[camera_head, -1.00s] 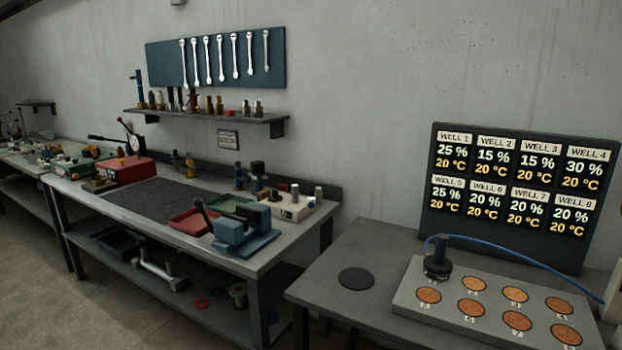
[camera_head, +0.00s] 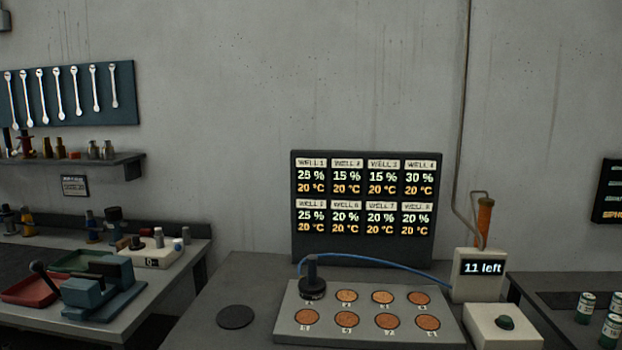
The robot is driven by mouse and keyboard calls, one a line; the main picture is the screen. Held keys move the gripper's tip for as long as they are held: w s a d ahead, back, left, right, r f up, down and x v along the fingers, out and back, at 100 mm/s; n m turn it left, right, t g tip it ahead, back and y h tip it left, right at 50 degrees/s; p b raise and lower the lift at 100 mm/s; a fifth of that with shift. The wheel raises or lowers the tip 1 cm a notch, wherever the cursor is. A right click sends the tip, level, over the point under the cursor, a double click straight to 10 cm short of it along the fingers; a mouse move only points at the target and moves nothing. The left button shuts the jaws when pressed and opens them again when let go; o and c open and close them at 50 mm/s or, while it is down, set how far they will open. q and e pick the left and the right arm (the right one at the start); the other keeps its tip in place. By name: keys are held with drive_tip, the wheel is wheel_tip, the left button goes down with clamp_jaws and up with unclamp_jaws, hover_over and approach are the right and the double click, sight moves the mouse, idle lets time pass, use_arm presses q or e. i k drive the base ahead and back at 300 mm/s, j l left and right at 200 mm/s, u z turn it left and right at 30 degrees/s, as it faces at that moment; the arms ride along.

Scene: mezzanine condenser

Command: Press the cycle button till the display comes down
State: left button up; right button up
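A white box with a dark green button (camera_head: 506,322) stands at the right end of the grey table, in front of a white unit whose small display (camera_head: 482,267) reads "11 left". A large dark display board (camera_head: 366,254) stands upright behind the plate and lists wells 1 to 8 with percentages from 15 to 30 and 20 °C each. The grey plate (camera_head: 290,333) holds several copper-coloured round wells. A black knobbed probe (camera_head: 312,282) sits at its back left well, with a blue hose running to the white unit. Neither gripper is in view.
A black disc (camera_head: 235,317) lies left of the plate. A workbench at left carries a blue vise (camera_head: 98,285) and a red tray (camera_head: 40,290). Small green jars (camera_head: 611,331) stand on a dark surface at far right. An orange-handled thing (camera_head: 484,222) rises behind the white unit.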

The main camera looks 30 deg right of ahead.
sight(504, 320)
drive_tip(key=l+z, duration=0.35)
drive_tip(key=i+l+z, duration=0.1)
drive_tip(key=z, duration=0.25)
drive_tip(key=i+l+z, duration=0.15)
drive_tip(key=z, duration=0.25)
drive_tip(key=i+l+z, duration=0.2)
drive_tip(key=i+l, duration=0.65)
drive_tip(key=l, duration=0.1)
